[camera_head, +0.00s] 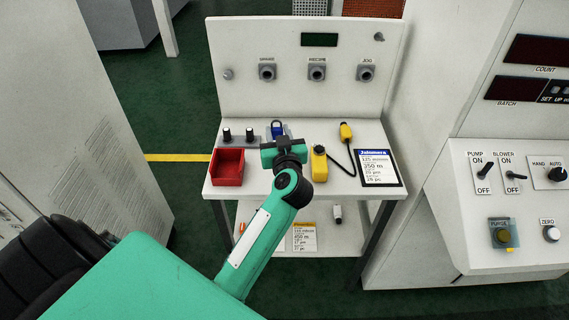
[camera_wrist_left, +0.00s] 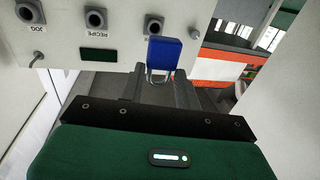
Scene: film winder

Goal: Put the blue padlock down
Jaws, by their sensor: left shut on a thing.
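The blue padlock (camera_head: 277,128) shows just beyond my left gripper (camera_head: 281,143) in the head view, over the back part of the small white table (camera_head: 330,188). In the left wrist view, the padlock (camera_wrist_left: 164,52) has its blue body out past the dark fingers (camera_wrist_left: 160,84) and its metal shackle towards them. My left gripper is shut on the padlock at the shackle end. The gripper hides part of the padlock in the head view. I cannot tell whether the padlock touches the table. My right gripper is in neither view.
A red bin (camera_head: 227,167) stands left of the gripper, in front of a grey block with black knobs (camera_head: 238,135). A yellow pendant (camera_head: 319,164) is close on the right, with a black cable and a printed card (camera_head: 378,168) beyond. An upright panel (camera_head: 309,97) closes the back.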

